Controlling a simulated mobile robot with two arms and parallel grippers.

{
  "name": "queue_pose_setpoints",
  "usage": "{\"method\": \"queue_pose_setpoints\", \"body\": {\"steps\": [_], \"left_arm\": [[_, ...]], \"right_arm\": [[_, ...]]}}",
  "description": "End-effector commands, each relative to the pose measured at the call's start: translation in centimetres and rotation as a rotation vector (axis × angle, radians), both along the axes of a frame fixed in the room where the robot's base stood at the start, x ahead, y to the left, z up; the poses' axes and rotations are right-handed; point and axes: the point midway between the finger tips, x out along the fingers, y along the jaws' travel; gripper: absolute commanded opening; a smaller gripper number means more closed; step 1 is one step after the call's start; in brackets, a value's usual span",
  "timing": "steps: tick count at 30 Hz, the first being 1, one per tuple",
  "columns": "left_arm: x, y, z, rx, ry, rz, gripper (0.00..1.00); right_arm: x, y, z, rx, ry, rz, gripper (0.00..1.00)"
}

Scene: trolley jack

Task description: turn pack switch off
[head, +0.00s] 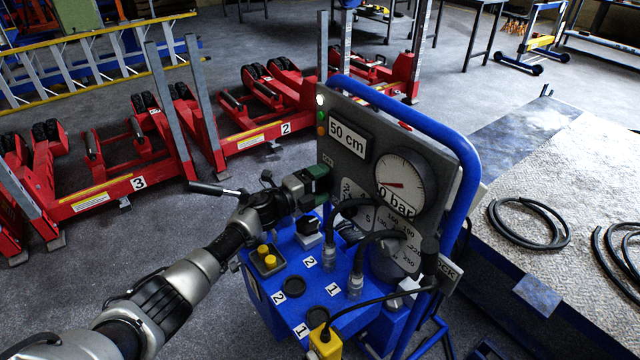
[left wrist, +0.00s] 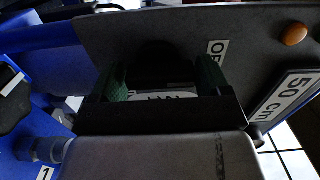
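The blue control console (head: 325,285) carries a grey upright panel (head: 352,108) with a "50 cm" display and a round gauge. My left gripper (head: 318,180) is at the panel's left edge, beside a small label that is mostly covered. In the left wrist view its two green fingertips (left wrist: 162,76) are apart, one on each side of a dark rounded knob (left wrist: 153,53) on the panel. Gaps show beside the knob; I cannot tell whether either finger touches it. My right gripper is not in view.
A blue tube frame (head: 410,118) arches over the panel. Red jacks (head: 120,185) stand behind left. A platform with loose hoses (head: 528,222) is right.

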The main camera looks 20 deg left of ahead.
Motion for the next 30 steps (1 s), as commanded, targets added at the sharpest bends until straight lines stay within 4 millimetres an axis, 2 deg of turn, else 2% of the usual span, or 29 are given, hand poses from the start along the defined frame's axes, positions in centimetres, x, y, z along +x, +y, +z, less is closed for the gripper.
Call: {"method": "queue_pose_setpoints", "body": {"steps": [1,3,14,25,30], "left_arm": [[0.0,0.0,0.0,0.001,-0.001,0.0,0.85],[0.0,0.0,0.0,0.001,-0.001,0.0,0.94],[-0.5,0.5,0.0,0.004,-0.002,0.001,0.94],[-6.1,4.8,-0.1,0.004,0.001,0.0,0.94],[-7.9,6.2,-0.1,0.003,0.0,0.001,0.94]], "right_arm": [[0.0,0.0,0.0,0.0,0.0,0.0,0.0],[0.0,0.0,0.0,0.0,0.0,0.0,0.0],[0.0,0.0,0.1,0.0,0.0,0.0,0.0],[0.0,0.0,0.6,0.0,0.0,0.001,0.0],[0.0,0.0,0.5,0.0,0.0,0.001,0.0]]}}
